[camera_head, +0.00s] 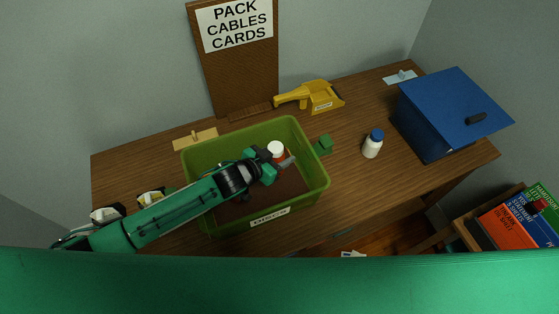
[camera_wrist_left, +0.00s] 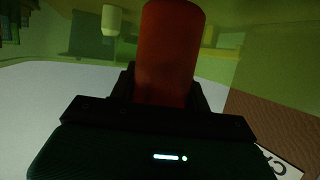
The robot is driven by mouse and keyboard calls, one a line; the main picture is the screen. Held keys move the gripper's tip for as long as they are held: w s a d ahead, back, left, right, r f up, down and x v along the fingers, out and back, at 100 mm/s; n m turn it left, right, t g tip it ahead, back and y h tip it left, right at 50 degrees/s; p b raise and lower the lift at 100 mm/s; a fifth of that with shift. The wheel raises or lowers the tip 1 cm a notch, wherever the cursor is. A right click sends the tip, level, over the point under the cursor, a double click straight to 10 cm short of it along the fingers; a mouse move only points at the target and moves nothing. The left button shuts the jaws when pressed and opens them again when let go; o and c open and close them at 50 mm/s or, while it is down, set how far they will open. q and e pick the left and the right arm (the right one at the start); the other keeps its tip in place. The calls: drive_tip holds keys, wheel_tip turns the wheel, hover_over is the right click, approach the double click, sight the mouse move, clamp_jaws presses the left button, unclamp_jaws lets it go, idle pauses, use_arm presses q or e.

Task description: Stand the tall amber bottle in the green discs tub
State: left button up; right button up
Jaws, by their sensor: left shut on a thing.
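The green tub (camera_head: 312,190) stands on the desk with a label on its front that seems to read discs. The amber bottle (camera_head: 280,156) has a white cap and is inside the tub's outline, toward the back right. My left gripper (camera_head: 284,163) is shut on it, and the bottle looks roughly upright. In the left wrist view the bottle (camera_wrist_left: 168,50) shows orange-red between the dark fingers. Its base is hidden in the head view, so I cannot tell whether it touches the tub floor. My right gripper is not in view.
A white bottle with a blue cap (camera_head: 372,144) stands right of the tub. A blue box (camera_head: 448,110) is at the desk's right end. A yellow scoop-like holder (camera_head: 318,97) and a sign board (camera_head: 236,60) stand behind. A small green block (camera_head: 323,145) is beside the tub.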

use_arm(q)
drive_tip(key=shift+f, duration=0.3)
wheel_tip(320, 180, down, 3)
drive_tip(key=shift+f, duration=0.35)
drive_tip(key=shift+f, duration=0.65)
drive_tip(key=o, duration=1)
drive_tip(key=shift+c, duration=0.2)
drive_tip(key=shift+o, duration=0.4)
